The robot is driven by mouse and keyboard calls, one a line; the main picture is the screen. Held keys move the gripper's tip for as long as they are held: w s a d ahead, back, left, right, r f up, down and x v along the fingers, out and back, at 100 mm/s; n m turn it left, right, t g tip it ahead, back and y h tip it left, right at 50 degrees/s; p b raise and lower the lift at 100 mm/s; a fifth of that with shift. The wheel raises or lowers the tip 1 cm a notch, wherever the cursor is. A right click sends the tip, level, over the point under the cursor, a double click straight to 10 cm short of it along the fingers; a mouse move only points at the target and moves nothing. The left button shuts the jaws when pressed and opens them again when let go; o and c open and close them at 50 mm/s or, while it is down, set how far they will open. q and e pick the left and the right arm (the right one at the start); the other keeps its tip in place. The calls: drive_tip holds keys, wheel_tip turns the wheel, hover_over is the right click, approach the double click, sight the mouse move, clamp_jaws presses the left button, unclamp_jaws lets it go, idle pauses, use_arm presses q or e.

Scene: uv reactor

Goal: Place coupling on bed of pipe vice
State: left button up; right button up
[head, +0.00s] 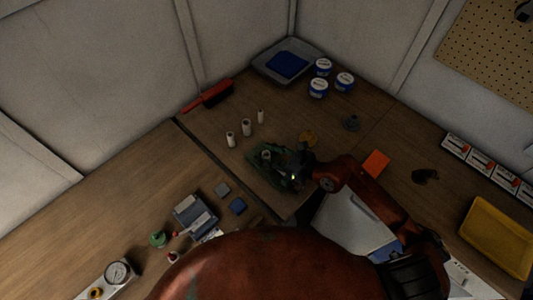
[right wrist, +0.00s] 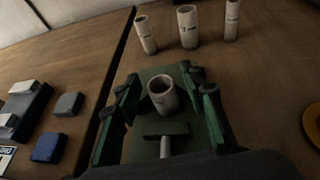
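The green pipe vice (head: 255,153) lies on the bench near the middle of the head view, and its bed (right wrist: 152,74) shows in the right wrist view. A short pale hollow cylinder, seemingly the coupling (right wrist: 162,96), stands upright over the bed, open end up; it also shows in the head view (head: 266,155). My right gripper (head: 290,172) is over the near side of the vice. In its wrist view, the side parts stand wide apart with gaps beside the coupling, so it looks open. Its fingertips are hard to tell from the vice's dark green parts. My left gripper is out of view.
Several white cylinders (head: 246,127) stand behind the vice. A red brush (head: 208,95), grey tray (head: 262,69) and white-blue tubs (head: 318,88) lie farther back. An orange square (head: 375,163) and yellow tray (head: 497,237) are to the right. A bench seam runs left of the vice.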

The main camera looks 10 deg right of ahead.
drive_tip(key=v, duration=1)
drive_tip(key=shift+s+d, duration=0.25)
drive_tip(key=shift+s, duration=0.1)
drive_tip(key=shift+s+d+r, duration=0.25)
drive_tip(key=shift+s+r, duration=0.05)
